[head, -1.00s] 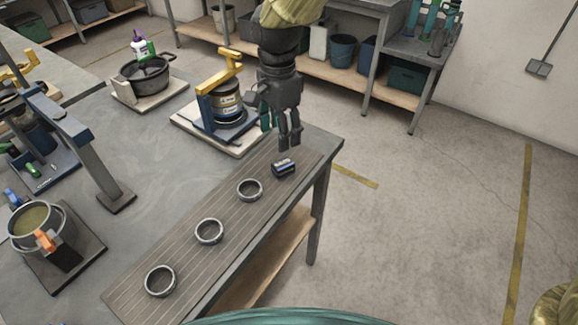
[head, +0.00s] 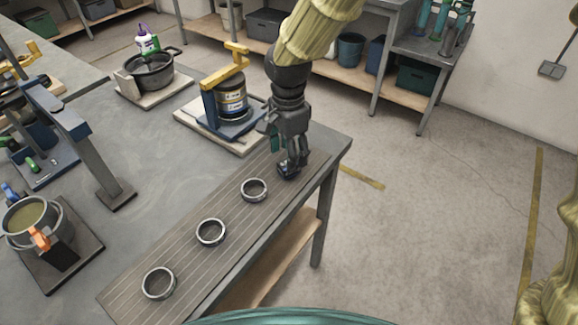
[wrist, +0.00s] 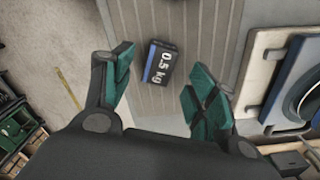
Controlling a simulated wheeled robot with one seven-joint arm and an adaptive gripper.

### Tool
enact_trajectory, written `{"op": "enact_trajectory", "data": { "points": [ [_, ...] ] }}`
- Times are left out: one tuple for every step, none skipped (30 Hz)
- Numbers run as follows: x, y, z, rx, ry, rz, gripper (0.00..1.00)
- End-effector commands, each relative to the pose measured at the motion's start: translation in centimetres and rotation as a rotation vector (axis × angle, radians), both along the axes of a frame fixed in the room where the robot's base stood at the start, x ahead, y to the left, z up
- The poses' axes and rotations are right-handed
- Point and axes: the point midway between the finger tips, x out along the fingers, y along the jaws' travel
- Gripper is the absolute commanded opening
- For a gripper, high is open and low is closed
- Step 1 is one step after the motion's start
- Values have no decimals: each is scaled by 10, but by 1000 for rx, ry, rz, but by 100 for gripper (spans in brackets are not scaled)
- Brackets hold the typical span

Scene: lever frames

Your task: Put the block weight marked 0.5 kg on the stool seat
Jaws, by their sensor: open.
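The block weight (wrist: 160,64) is small and dark with a blue stripe and reads "0.5 kg" in the wrist view. It lies on the grooved strip of the workbench (head: 200,270). In the head view the block (head: 287,170) is mostly hidden behind my fingers. My gripper (head: 289,166) is over it, pointing down. In the wrist view my gripper (wrist: 160,92) is open, with its green finger pads spread to either side and the block between and beyond them, not held. I cannot make out a stool seat in either view.
Several metal rings, one of them nearest the block (head: 254,190), stand in a row on the strip. A press-like stand with a yellow arm (head: 228,90) is left of my gripper. A pot (head: 150,72) sits further left. Open floor (head: 440,210) lies right of the bench.

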Motion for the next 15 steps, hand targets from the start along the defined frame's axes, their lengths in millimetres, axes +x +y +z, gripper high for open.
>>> {"op": "enact_trajectory", "data": {
  "points": [
    [-1,-1,-6,0,4,2,58],
    [-1,-1,-10,1,4,1,58],
    [-1,-1,-14,0,4,2,58],
    [-1,-1,-18,0,4,4,58],
    [-1,-1,-22,0,5,2,58],
    [-1,-1,-26,0,4,3,58],
    [-1,-1,-30,0,2,4,58],
    [-1,-1,-33,1,3,3,58],
    [-1,-1,-36,-1,3,3,58],
    [-1,-1,-38,0,2,3,58],
    [-1,-1,-40,-1,2,3,58],
    [-1,-1,-42,-1,1,3,58],
    [-1,-1,-43,0,1,3,58],
    [-1,-1,-43,1,1,3,58],
    [-1,-1,-44,1,1,3,58]
  ]
}}
